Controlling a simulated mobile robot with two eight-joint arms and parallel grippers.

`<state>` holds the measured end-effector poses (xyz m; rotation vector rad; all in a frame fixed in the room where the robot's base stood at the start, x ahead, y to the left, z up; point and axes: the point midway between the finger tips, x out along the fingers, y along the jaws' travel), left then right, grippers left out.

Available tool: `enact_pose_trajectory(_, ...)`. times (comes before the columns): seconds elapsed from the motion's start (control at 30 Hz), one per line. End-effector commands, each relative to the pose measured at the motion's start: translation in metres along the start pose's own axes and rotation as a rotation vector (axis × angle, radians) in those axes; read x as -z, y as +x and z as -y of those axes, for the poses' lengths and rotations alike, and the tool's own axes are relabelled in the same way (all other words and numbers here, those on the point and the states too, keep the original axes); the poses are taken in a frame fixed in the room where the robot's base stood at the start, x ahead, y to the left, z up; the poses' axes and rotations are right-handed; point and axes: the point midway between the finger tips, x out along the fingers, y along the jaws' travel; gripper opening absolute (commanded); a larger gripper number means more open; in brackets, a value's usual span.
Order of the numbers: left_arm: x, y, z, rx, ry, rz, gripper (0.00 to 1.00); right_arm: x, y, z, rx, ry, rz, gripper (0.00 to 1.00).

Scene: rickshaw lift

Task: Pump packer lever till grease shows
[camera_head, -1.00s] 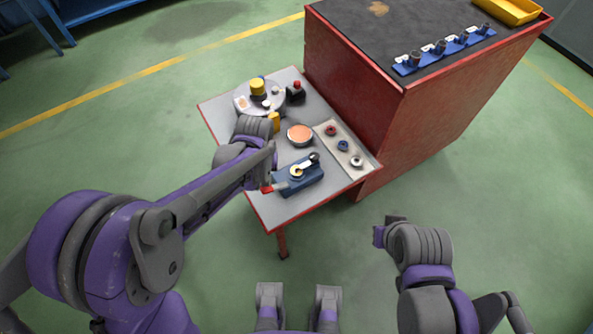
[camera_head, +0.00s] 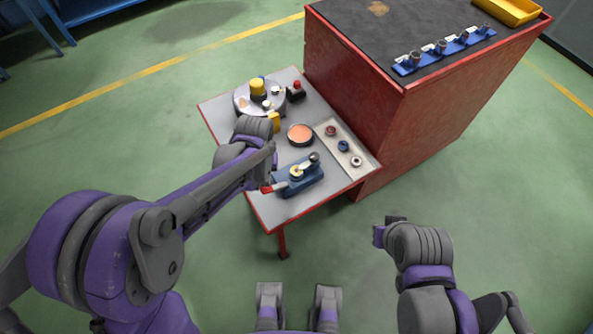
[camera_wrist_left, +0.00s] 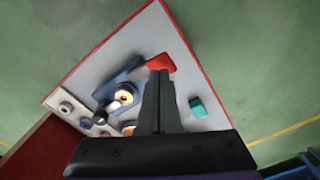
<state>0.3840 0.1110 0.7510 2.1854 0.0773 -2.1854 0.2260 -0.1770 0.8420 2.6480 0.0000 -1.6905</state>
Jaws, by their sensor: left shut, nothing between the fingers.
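The blue packer (camera_head: 298,177) sits near the front edge of the small table, with a black knob on it. Its red-ended lever (camera_head: 267,189) points left. A pale ring with a yellowish centre (camera_wrist_left: 124,97) shows on the packer in the left wrist view; I cannot tell whether that colour is grease. My left gripper (camera_wrist_left: 160,80) is shut and empty, its fingertips close to the red lever end (camera_wrist_left: 160,62); contact is unclear. In the head view its fingers are mostly hidden by the wrist. My right gripper (camera_head: 383,232) hangs clear of the table, its jaws unclear.
The table (camera_head: 222,118) also holds an orange-filled round tin (camera_head: 300,134), a tray (camera_head: 362,173) with several rings, and a round plate (camera_head: 243,106) with a yellow-topped item. A red cabinet (camera_head: 400,130) stands behind right. A teal block (camera_wrist_left: 197,107) lies beside the left fingers.

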Motion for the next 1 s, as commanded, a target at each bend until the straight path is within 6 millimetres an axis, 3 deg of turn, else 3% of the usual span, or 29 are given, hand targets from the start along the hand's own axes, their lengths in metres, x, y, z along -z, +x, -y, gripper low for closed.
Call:
enact_pose_trajectory(0.37,0.000,0.002,0.000,0.000,0.000,0.000,0.00,-0.001,0.001,0.000,0.000,0.000,0.001,0.00)
enact_pose_trajectory(1.0,0.000,0.028,0.000,0.000,0.000,0.000,0.00,-0.011,0.020,0.000,0.000,0.000,0.007,0.00)
